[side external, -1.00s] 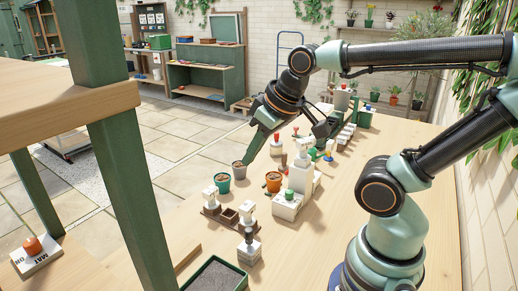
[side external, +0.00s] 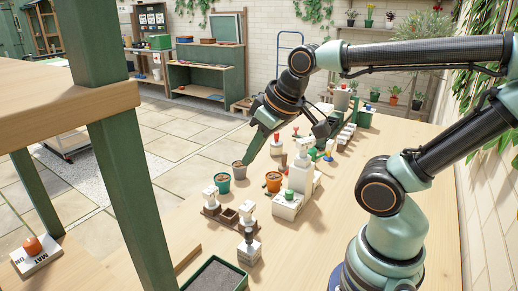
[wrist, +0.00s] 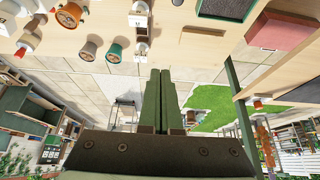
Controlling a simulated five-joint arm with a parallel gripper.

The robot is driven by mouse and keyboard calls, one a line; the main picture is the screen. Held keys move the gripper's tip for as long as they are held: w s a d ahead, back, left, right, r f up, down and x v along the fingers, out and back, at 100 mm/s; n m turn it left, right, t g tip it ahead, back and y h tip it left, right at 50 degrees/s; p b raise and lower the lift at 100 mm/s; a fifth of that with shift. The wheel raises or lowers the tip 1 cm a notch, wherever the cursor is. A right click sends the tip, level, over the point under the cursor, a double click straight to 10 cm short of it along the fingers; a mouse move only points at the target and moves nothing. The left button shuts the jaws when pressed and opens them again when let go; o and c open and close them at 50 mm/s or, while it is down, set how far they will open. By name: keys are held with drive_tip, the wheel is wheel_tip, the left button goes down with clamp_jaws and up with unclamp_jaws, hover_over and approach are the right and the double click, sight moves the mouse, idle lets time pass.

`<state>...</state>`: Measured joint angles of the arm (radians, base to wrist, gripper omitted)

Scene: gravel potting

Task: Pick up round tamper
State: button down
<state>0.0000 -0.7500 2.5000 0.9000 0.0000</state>
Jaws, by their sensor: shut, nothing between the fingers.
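I cannot tell for sure which thing is the round tamper. Several small knobbed or handled tools stand in white blocks on the bench, among them one with a dark handle in a white block (side external: 249,251) at the front and one with an orange knob on a lettered white block (side external: 36,255) at far left. My gripper (side external: 248,161) hangs above the bench's far edge, with its tips close to a grey pot (side external: 239,171) in the picture. In the wrist view my two green fingers (wrist: 160,72) lie side by side, shut and empty.
A teal pot (side external: 223,183) and an orange pot (side external: 273,182) stand near the grey one. A soil-filled green tray (side external: 240,282) is at the front. A tall white stand (side external: 300,178) is mid-bench. A green post (side external: 128,190) crosses the left; the bench's right side is clear.

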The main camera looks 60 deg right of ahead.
drive_tip(key=c, duration=0.6)
unclamp_jaws()
drive_tip(key=shift+w, duration=0.1)
